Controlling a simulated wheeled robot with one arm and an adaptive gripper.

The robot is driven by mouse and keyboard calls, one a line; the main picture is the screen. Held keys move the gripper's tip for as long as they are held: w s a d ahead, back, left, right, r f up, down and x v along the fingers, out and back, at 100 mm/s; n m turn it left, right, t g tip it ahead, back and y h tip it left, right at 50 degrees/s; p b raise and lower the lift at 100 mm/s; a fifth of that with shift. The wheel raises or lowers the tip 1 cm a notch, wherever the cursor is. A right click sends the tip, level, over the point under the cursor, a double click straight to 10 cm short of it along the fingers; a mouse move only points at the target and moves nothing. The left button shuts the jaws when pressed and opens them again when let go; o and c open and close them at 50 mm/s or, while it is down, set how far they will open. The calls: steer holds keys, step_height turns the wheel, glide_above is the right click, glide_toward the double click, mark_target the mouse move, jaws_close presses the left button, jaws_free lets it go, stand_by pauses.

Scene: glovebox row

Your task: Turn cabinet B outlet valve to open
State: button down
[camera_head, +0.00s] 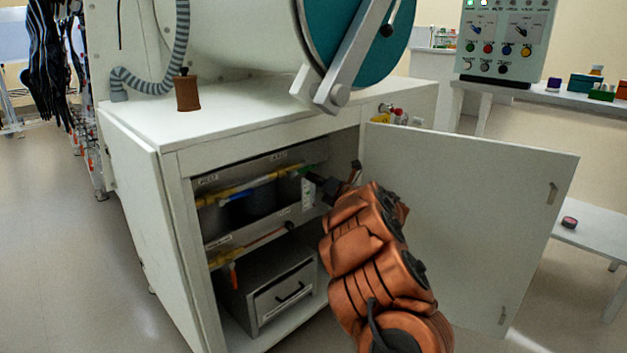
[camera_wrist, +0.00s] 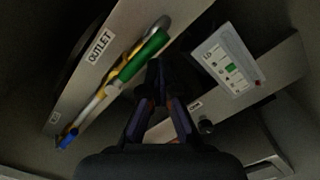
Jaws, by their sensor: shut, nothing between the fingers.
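In the wrist view, a plate labelled OUTLET (camera_wrist: 101,46) runs diagonally beside a yellow pipe. A green bar, apparently the valve lever (camera_wrist: 145,56), lies roughly along this pipe. In the head view a bit of green (camera_head: 304,171) shows at the pipe's right end, inside the open cabinet. A blue part (camera_wrist: 68,138) sits at the pipe's other end; it also shows in the head view (camera_head: 238,196). My gripper (camera_wrist: 156,76) is shut and empty, its tips close to the green bar; I cannot tell whether they touch. In the head view my gripper (camera_head: 314,178) is small and dark.
The cabinet door (camera_head: 465,210) stands open to the right of my arm. A lower yellow pipe (camera_head: 235,256) and a grey drawer box (camera_head: 280,292) are below. A panel with a green mark (camera_wrist: 228,62) is right of my fingers. The cabinet's side wall bounds the left.

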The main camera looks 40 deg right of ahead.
steer(key=shift+r, duration=0.1)
steer(key=s+f, duration=0.4)
steer(key=s, duration=0.6)
steer(key=shift+s+f, duration=0.3)
steer(key=shift+s, duration=0.1)
steer(key=shift+a, duration=0.1)
stand_by(0.6)
